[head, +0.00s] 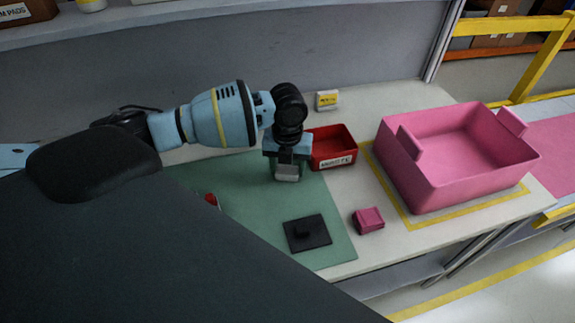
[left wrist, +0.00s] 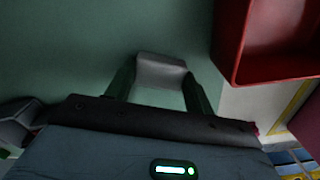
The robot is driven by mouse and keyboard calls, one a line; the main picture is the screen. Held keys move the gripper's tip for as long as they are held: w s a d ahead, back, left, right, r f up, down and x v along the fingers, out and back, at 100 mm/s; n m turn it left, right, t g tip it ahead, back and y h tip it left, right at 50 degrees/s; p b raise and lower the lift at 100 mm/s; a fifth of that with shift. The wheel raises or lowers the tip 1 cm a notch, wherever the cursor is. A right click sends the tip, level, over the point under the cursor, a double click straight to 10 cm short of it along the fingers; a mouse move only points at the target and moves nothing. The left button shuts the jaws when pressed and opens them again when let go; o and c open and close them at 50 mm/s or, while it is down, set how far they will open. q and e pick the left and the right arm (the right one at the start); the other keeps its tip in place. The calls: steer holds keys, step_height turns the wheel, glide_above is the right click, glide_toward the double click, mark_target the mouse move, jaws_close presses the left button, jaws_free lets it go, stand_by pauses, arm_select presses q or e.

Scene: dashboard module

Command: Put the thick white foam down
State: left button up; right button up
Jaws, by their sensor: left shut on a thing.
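The thick white foam (head: 287,173) is a small pale block between the fingers of my left gripper (head: 286,165). In the left wrist view the foam (left wrist: 160,72) spans the gap between both fingertips (left wrist: 160,84). My left gripper is shut on it and points down over the green mat (head: 240,180), near the mat's right edge, just left of the red waste bin. I cannot tell whether the foam touches the mat. My right gripper is not in view.
The red waste bin (head: 334,149) stands close right of the gripper. A black plate (head: 307,234) lies on the mat, with a small pink block (head: 369,220) beside it. A large pink crate (head: 430,185) stands at right. A small yellow-labelled box (head: 327,100) stands behind.

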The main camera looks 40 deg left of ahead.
mark_target(288, 170)
arm_select(q)
steer(key=o, duration=0.9)
steer(key=shift+o, duration=0.2)
step_height(288, 170, up, 12)
steer(key=shift+r+p, duration=0.15)
steer(key=shift+p, duration=0.2)
